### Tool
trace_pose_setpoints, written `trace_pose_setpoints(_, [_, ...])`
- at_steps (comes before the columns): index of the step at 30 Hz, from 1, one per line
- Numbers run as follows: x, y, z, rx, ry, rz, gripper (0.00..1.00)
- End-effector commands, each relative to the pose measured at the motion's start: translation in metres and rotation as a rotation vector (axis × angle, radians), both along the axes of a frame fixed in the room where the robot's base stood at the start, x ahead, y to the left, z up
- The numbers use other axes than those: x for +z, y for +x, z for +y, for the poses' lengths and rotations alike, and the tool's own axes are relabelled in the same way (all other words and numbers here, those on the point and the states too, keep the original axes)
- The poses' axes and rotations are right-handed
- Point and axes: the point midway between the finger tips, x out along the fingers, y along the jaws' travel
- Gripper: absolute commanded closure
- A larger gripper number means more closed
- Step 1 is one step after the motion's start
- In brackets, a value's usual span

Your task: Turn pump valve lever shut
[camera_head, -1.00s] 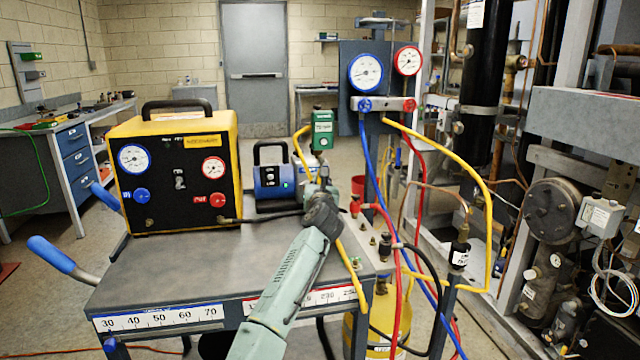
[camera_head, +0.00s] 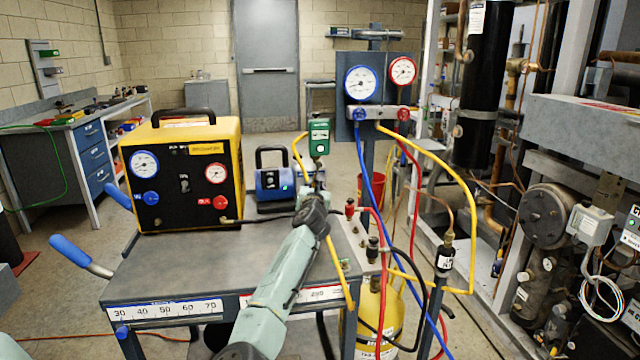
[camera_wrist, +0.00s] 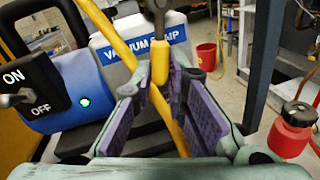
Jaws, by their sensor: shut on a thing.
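The blue and white vacuum pump (camera_head: 272,182) stands on the cart, right of the yellow gauge box. Its label face (camera_wrist: 112,58) and ON/OFF switch (camera_wrist: 22,92) show in the wrist view. The yellow valve lever (camera_wrist: 160,62) hangs down from a metal stem at the top middle of the wrist view. My gripper (camera_wrist: 155,92) has its purple-padded fingers on both sides of the lever's lower end and is shut on it. A yellow hose (camera_wrist: 120,45) runs diagonally behind the lever, between the pads. In the head view my wrist hides the lever.
The yellow gauge box (camera_head: 185,175) stands left of the pump. A green device (camera_head: 318,137) rises just above my gripper. Blue, red and yellow hoses (camera_head: 455,180) hang from the gauge manifold on the right.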

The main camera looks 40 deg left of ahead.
Motion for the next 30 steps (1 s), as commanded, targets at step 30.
trace_pose_setpoints(30, [0.000, -0.020, -0.014, 0.000, 0.002, -0.001, 0.78])
